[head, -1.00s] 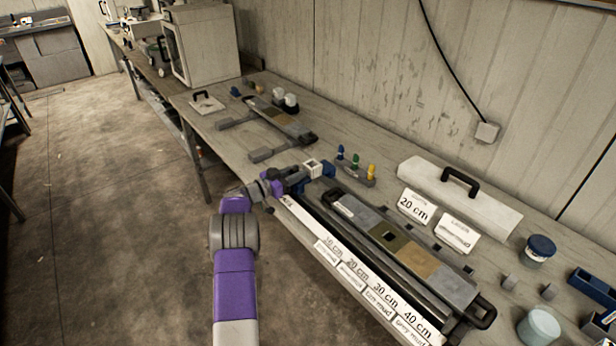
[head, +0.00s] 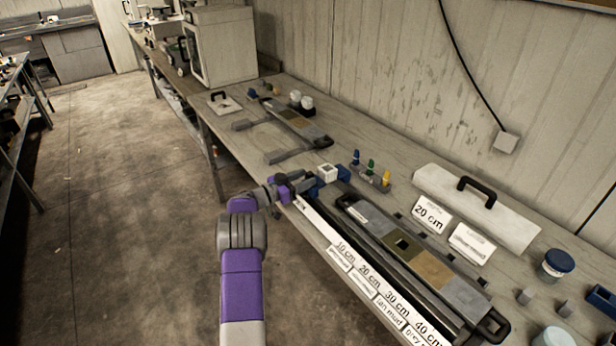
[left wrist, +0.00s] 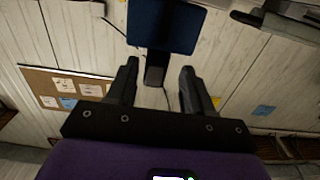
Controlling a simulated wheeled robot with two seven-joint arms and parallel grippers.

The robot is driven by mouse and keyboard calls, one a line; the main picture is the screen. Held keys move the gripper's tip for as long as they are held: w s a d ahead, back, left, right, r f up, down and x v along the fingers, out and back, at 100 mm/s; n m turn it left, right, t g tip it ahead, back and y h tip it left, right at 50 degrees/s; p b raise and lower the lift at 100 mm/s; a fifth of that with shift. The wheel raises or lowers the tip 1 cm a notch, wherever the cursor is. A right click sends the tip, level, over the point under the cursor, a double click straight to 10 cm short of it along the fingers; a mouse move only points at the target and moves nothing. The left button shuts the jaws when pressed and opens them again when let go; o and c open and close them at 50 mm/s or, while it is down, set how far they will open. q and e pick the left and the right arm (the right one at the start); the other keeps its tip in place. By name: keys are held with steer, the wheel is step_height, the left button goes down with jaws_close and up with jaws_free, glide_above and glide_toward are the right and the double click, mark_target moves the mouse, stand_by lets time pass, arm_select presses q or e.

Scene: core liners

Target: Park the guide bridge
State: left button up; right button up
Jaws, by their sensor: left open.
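What looks like the guide bridge, a blue piece with a white square block (head: 327,172), stands at the far left end of the long core trough (head: 375,262). My left gripper (head: 303,187) is at its near-left side, jaws open. In the left wrist view, a blue block (left wrist: 165,25) with a dark stem (left wrist: 156,72) shows beyond the open fingers (left wrist: 159,68). The stem lines up between the fingertips; I cannot tell whether they touch it. The gripper partly hides the bridge's near side in the head view. My right gripper is not in view.
A liner with core samples (head: 428,266) lies along the trough, beside a label strip (head: 370,285). Blue, green and yellow pegs (head: 371,168), a white handled cover (head: 478,208) and a blue-lidded jar (head: 557,264) stand behind. Another core rack (head: 293,122) lies farther left.

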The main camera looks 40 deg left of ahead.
arm_select(q)
steer(key=v, duration=0.5)
steer(key=shift+s+r, duration=0.1)
steer(key=shift+s, duration=0.1)
stand_by(0.3)
